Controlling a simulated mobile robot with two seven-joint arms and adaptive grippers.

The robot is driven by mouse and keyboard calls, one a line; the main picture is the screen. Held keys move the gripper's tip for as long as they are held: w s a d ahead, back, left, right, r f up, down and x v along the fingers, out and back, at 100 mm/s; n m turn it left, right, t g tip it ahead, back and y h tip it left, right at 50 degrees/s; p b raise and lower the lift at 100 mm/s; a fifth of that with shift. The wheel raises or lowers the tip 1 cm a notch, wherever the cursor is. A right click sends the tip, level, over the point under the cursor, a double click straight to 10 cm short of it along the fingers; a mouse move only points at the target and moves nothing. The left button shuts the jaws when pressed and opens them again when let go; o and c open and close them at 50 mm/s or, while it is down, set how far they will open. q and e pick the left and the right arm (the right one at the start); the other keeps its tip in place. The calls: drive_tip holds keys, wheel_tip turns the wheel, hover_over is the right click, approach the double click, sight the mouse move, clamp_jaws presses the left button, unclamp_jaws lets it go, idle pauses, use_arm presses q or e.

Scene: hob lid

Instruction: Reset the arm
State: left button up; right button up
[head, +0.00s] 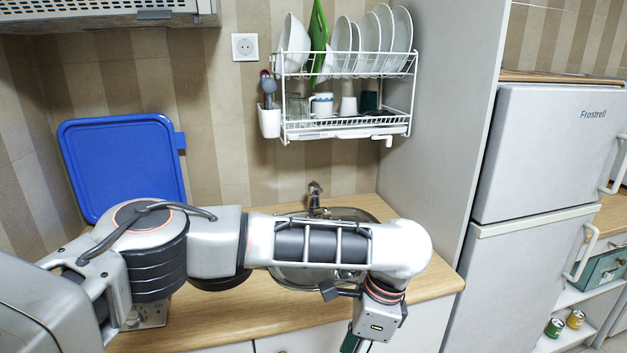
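My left arm comes in from the left and stretches across the worktop, in front of the sink. Its wrist bends down near the worktop's front edge. The fingers of my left gripper are cut off by the bottom of the head view, so their state and anything in them are hidden. My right arm and gripper are not in view. The blue hob lid (122,160) stands raised, leaning back near the wall at the left. The area below it is mostly hidden behind my arm.
The sink (352,213) with its tap (314,196) lies partly behind my forearm. A white dish rack (345,128) with plates hangs on the wall above. A tall grey panel and a fridge (545,150) stand at right. The worktop (430,270) is bare right of the sink.

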use_arm(q)
drive_tip(key=s+d+f+n+h, duration=0.35)
drive_tip(key=d+h, duration=0.25)
drive_tip(key=d, duration=0.3)
drive_tip(key=s+d+f+n+h, duration=0.2)
drive_tip(key=s+d+f+h, duration=0.3)
drive_tip(key=d+h, duration=0.3)
drive_tip(key=w+a+f+n+t+y, duration=0.1)
drive_tip(key=w+a+f+n+t, duration=0.25)
drive_tip(key=a+f, duration=0.4)
drive_tip(key=w+a+f+n+t+y, duration=0.1)
drive_tip(key=w+a+f+n+t, duration=0.3)
drive_tip(key=a, duration=0.7)
drive_tip(key=s+a+f+n+t+y, duration=0.1)
drive_tip(key=s+a+f+y, duration=0.1)
drive_tip(key=a, duration=0.7)
drive_tip(key=s+a+f+t+y, duration=0.1)
drive_tip(key=s+a+f, duration=0.3)
drive_tip(key=a, duration=0.5)
drive_tip(key=s+a+f+n+t+y, duration=0.1)
drive_tip(key=s+a+f+y, duration=0.2)
drive_tip(key=s+a, duration=0.3)
drive_tip(key=a+y, duration=0.1)
drive_tip(key=a, duration=0.2)
drive_tip(key=shift+s+a+f+n, duration=0.15)
drive_tip(key=shift+a+f+n, duration=0.1)
drive_tip(key=shift+a+n, duration=0.05)
